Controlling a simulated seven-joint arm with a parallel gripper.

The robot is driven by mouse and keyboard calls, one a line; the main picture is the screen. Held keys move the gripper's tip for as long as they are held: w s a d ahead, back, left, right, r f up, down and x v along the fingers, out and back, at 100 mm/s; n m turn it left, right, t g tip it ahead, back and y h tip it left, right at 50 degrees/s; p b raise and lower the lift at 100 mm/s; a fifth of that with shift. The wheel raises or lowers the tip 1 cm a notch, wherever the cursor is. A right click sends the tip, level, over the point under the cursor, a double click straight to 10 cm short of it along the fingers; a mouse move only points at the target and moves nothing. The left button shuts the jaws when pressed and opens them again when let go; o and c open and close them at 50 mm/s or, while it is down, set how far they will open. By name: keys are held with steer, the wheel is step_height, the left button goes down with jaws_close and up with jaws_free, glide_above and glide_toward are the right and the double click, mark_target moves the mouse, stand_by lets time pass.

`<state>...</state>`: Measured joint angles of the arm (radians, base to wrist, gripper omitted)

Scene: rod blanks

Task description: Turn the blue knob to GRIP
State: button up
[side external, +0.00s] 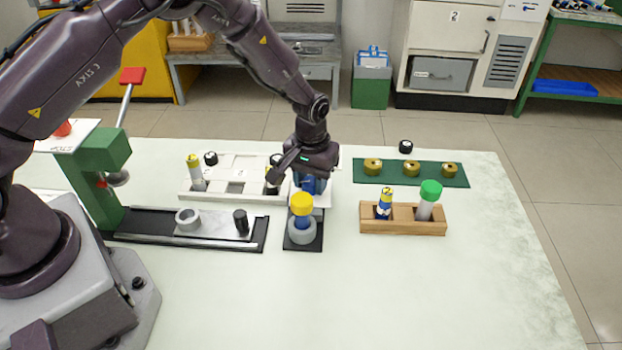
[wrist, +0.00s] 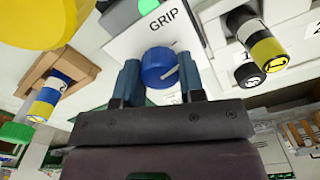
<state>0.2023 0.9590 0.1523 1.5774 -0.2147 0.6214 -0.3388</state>
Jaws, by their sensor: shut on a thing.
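The blue knob (wrist: 160,68) sits on a white panel (wrist: 125,45) in the wrist view, with the word GRIP (wrist: 164,20) printed beyond it. A white line on the knob points to the upper right; a short tick mark is on the panel near the knob's far edge. My gripper (wrist: 158,64) has one finger on each side of the knob and is shut on it. In the side view my gripper (side external: 311,182) is lowered over the panel, and the knob is hard to tell from the fingers.
A yellow-capped blue rod (side external: 302,208) stands in a grey ring close in front of my gripper. A wooden block (side external: 403,227) with two rods is to the right, a green mat (side external: 440,181) with brass rings behind it. A white tray (side external: 222,197) is left. The front table is clear.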

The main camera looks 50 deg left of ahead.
mark_target(311, 180)
steer(key=shift+n, duration=0.4)
steer(key=o, duration=0.9)
step_height(311, 180, up, 13)
stand_by(0.5)
steer(key=s+a+r+m+t, duration=0.1)
steer(key=s+r+t, duration=0.1)
steer(key=s+r, duration=0.4)
steer(key=s+a+r+m+t, duration=0.1)
steer(key=s+r+m, duration=0.1)
steer(key=s+r, duration=0.4)
steer(key=s+a+r+m+t, duration=0.2)
steer(key=s+r, duration=0.4)
steer(key=s, duration=0.7)
steer(key=shift+s+a+t, duration=0.1)
steer(key=shift+s+t, duration=0.2)
steer(key=shift+s, duration=0.05)
